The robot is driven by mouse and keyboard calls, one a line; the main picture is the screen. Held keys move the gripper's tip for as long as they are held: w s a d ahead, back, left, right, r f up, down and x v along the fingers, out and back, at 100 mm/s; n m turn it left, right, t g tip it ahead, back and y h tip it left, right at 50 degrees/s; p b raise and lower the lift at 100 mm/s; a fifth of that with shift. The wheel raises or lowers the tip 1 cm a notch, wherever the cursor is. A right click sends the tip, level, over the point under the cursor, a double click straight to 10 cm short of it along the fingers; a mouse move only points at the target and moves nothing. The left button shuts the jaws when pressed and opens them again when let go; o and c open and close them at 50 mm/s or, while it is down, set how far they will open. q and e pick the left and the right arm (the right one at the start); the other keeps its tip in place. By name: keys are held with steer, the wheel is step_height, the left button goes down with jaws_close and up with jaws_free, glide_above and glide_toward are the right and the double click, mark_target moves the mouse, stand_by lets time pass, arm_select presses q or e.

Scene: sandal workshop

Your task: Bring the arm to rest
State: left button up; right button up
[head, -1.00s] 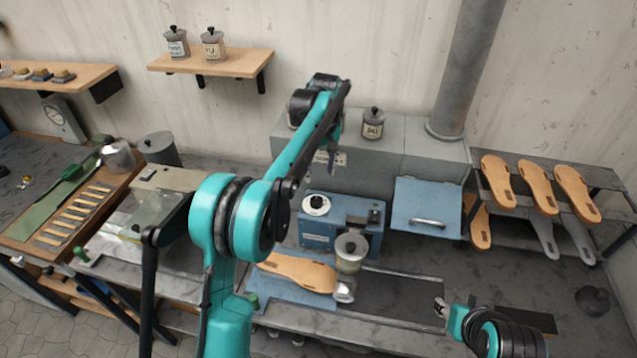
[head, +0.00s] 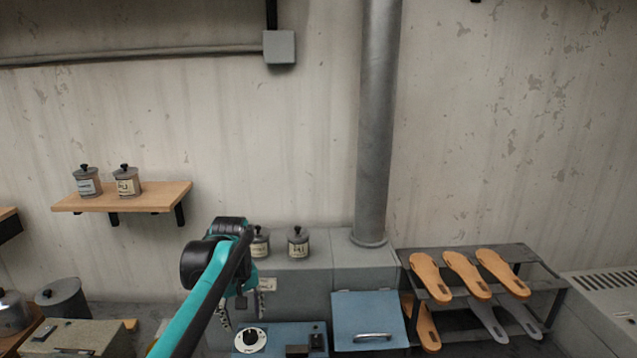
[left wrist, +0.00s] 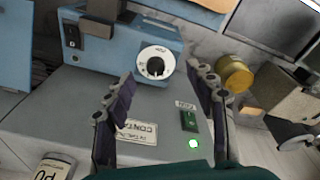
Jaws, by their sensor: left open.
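My left gripper (head: 243,308) hangs in front of the grey cabinet (head: 345,262), below two lidded jars on its top. It is open, with nothing between its fingers. In the left wrist view the open left gripper (left wrist: 160,85) faces the cabinet's label plate (left wrist: 137,132), a green light (left wrist: 194,144) and the blue machine's white dial (left wrist: 156,61). The left arm crosses the lower left of the head view. My right gripper is in neither view now.
One cabinet jar (head: 298,243) is close to the gripper's right; another jar (head: 259,243) is just behind it. The blue machine (head: 285,338) is below. A rack (head: 549,285) with several tan soles stands right. A wall shelf (head: 150,197) holds two jars.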

arm_select(q)
steer(key=s+f+m+t+b, duration=0.3)
steer(key=s+f+b, duration=0.2)
steer(key=s+f, duration=0.4)
steer(key=s+d+f+m+t+b, duration=0.1)
steer(key=s+f+m+t+b, duration=0.1)
steer(key=s+f, duration=0.7)
steer(key=s+m+b, duration=0.1)
steer(key=s+b, duration=0.1)
steer(key=s, duration=0.4)
steer(key=shift+m+t+b, duration=0.3)
steer(key=shift+t+b, duration=0.05)
steer(key=shift+t, duration=0.05)
